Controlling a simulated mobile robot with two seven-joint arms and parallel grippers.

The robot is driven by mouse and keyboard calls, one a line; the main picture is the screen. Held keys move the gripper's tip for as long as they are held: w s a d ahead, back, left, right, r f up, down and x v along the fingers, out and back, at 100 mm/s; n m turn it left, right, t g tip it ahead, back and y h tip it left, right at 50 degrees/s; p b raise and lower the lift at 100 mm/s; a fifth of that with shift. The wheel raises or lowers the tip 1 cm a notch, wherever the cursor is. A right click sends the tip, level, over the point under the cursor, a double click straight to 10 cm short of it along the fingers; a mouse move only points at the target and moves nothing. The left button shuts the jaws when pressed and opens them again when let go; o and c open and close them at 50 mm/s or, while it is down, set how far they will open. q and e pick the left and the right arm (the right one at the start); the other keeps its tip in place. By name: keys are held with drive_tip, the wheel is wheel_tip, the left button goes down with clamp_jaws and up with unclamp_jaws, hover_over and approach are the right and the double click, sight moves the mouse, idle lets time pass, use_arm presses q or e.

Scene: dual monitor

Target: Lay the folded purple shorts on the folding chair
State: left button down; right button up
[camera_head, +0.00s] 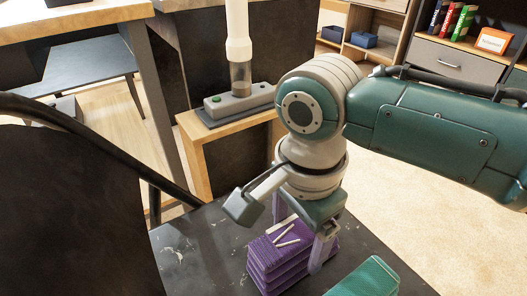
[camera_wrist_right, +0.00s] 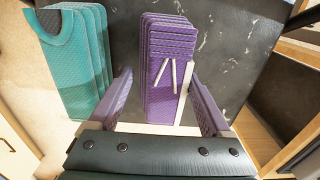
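The folded purple shorts (camera_head: 268,262) lie as a layered stack on a dark, scuffed surface (camera_head: 190,250) at the bottom of the head view. They also show in the right wrist view (camera_wrist_right: 168,50), with thin white drawstrings on top. My right gripper (camera_head: 300,232) points down over the stack. In the right wrist view its two fingers (camera_wrist_right: 164,105) are spread, one on each side of the near end of the shorts; contact is not visible. A dark panel with a black tube frame (camera_head: 70,200), apparently the folding chair, fills the left. My left gripper is not in view.
A teal folded garment (camera_head: 368,278) lies beside the shorts, close to one finger. A small wooden stand (camera_head: 200,150) with a grey device and upright white tube stands behind. Desks and another chair (camera_head: 75,75) are at back left, shelves at back right.

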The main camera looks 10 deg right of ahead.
sight(297, 237)
drive_tip(key=shift+o, duration=1.1)
wheel_tip(297, 237, up, 12)
drive_tip(key=p, duration=0.8)
drive_tip(key=s+n, duration=0.3)
drive_tip(key=s+a+f+n+t+y, duration=0.1)
drive_tip(key=s+n, duration=0.2)
drive_tip(key=s+n+y, duration=0.1)
drive_tip(key=s+n, duration=0.2)
drive_tip(key=shift+a+f+t, duration=0.15)
drive_tip(key=shift+a+t, duration=0.15)
drive_tip(key=shift+t, duration=0.1)
drive_tip(key=s+d+r+n+t+h, duration=0.1)
drive_tip(key=s+d+r+n, duration=0.2)
drive_tip(key=s+d+n, duration=0.3)
drive_tip(key=d+n, duration=0.1)
drive_tip(key=d, duration=0.2)
drive_tip(key=shift+s+d+t+h, duration=0.25)
drive_tip(key=shift+s+t+h, duration=0.1)
drive_tip(key=shift+t+h, duration=0.05)
